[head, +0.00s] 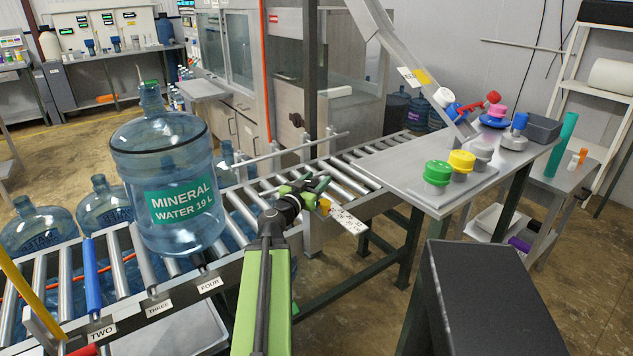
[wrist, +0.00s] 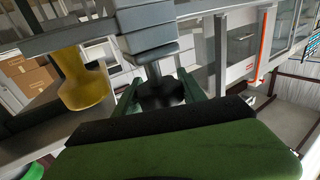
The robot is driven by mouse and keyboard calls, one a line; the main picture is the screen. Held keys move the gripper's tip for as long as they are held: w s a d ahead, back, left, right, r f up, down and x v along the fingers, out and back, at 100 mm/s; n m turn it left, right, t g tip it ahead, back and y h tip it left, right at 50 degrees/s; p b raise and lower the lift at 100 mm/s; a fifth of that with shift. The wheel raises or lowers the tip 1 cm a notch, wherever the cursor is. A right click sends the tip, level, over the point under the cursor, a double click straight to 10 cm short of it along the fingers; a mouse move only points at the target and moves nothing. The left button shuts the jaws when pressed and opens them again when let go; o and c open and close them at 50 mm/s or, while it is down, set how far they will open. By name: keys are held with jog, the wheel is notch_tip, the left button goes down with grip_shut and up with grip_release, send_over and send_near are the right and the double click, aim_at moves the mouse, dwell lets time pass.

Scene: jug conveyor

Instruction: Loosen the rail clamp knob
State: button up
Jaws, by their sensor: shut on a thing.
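My gripper (head: 312,190) reaches over the near side of the roller conveyor, to the right of the FOUR label. In the wrist view, its green fingers (wrist: 158,94) are closed around a dark knob (wrist: 165,88), which sits at the end of a short stem below a grey stepped block (wrist: 145,38). The knob is mostly hidden between the fingers, so its turn cannot be told. In the head view the fingers hide it. A yellow flared knob (wrist: 84,82) is left of the fingers, apart from them; a yellow part (head: 325,206) also shows beside my gripper in the head view.
A large blue water jug (head: 165,165) stands upright on the conveyor rollers, left of my gripper. A guide rail (head: 285,153) runs along the conveyor's far side. A grey table (head: 480,160) with coloured knobs is at right. A black block (head: 490,300) stands in front.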

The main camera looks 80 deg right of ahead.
jog(key=o, duration=1.4)
jog(key=shift+c, duration=0.2)
